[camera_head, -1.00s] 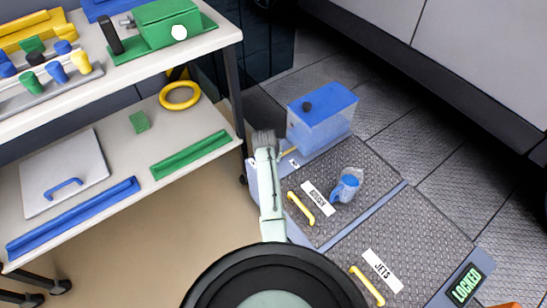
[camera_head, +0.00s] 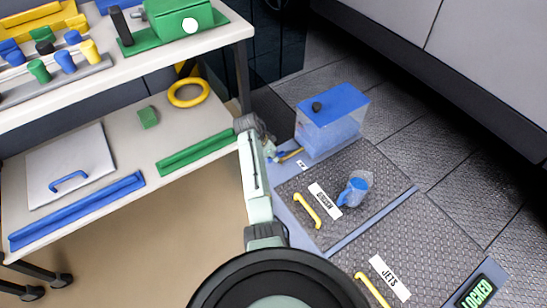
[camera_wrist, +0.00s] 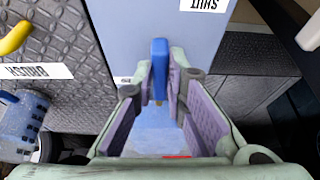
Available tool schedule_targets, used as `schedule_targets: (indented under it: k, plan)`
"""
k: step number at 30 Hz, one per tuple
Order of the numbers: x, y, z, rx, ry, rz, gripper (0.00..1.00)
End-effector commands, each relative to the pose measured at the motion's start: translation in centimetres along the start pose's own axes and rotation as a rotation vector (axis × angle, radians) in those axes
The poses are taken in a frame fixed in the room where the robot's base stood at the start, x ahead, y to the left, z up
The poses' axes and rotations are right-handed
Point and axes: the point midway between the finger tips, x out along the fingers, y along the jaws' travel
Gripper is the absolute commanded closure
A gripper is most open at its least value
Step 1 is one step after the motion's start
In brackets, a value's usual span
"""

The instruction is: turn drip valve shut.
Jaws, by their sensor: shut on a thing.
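The blue valve lever (camera_wrist: 160,60) stands between the two fingertips of my gripper (camera_wrist: 161,82) in the wrist view. My gripper is shut on it, with the lever's upper end showing above the fingertips. A white label reading SHUT (camera_wrist: 207,4) lies upside down just beyond it on a grey-blue panel. In the head view my gripper (camera_head: 269,150) is low beside the clear tank with a blue lid (camera_head: 335,97). A yellow spout (camera_head: 291,155) shows between them. The lever itself is hidden there by my arm.
A blue jug (camera_head: 354,188) stands on the dark textured floor panel, near a yellow handle (camera_head: 307,210) and a label that seems to read BRUSH (camera_head: 325,200). A shelf unit (camera_head: 205,118) stands close on the left. A LOCKED display (camera_head: 476,294) is at lower right.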

Motion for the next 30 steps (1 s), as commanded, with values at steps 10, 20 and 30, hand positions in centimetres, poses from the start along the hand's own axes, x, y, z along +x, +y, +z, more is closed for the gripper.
schedule_targets:
  k: [10, 20, 30]
  plan:
    - [-0.05, -0.19, -0.12, 0.031, 0.001, 0.009, 1.00]
    - [-0.05, -0.19, -0.13, 0.030, 0.001, 0.009, 0.81]
    - [-0.01, -0.14, -0.05, 0.028, 0.000, 0.010, 0.68]
